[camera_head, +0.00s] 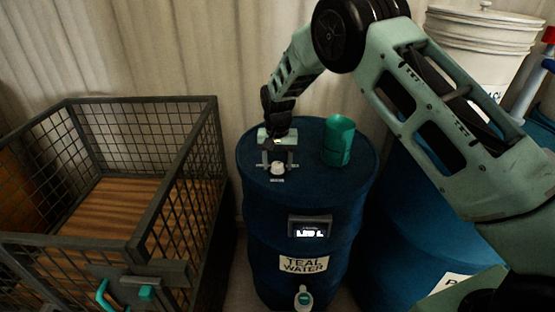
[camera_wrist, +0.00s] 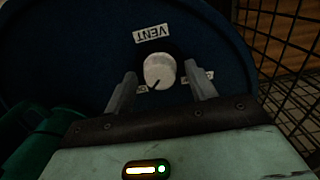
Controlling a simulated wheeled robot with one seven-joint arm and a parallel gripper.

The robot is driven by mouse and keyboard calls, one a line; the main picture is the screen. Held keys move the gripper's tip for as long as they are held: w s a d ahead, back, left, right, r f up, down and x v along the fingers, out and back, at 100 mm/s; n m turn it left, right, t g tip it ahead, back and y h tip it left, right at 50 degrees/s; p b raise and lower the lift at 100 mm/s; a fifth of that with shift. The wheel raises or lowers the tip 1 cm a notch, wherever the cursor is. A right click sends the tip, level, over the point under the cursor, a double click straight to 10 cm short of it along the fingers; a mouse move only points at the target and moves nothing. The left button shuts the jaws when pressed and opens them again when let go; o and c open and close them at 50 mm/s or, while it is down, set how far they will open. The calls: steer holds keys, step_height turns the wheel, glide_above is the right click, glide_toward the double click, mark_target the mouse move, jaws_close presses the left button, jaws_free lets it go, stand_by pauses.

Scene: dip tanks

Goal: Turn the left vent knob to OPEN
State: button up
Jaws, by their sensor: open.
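The left vent knob (camera_head: 277,169) is a small round white knob on top of the left blue barrel (camera_head: 260,212). In the wrist view the knob (camera_wrist: 159,70) has a dark pointer line toward its lower left, and a VENT label (camera_wrist: 153,33) beside it reads upside down. Small labels lie at both sides of the knob, partly hidden by the fingers and too small to read. My gripper (camera_head: 277,166) is open above the barrel top. In the wrist view its fingers (camera_wrist: 162,88) stand on either side of the knob, with a gap on each side.
A teal cup (camera_head: 339,141) stands on the barrel top right of my gripper. A wire-mesh crate (camera_head: 180,165) stands to the left. A second blue barrel (camera_head: 405,230) is at the right, partly behind my arm. A white bucket (camera_head: 480,50) is at the back right.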

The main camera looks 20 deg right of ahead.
mark_target(277, 164)
step_height(277, 164, up, 18)
steer(key=b, duration=0.2)
steer(key=shift+f, duration=0.25)
steer(key=s+a+n+y, duration=0.1)
steer(key=s+a+n, duration=0.3)
steer(key=s, duration=0.8)
steer(key=s+a+n, duration=0.3)
steer(key=s+a, duration=0.3)
steer(key=s, duration=0.7)
steer(key=s+d+f+n, duration=0.1)
steer(key=s+d+n, duration=0.1)
steer(key=s, duration=0.7)
steer(key=s+d+f+n, duration=0.1)
steer(key=s+f+n, duration=0.1)
steer(key=s, duration=0.6)
steer(key=shift+s+d+f+n, duration=0.2)
steer(key=shift+s+d+n, duration=0.1)
steer(key=shift+s+d, duration=0.1)
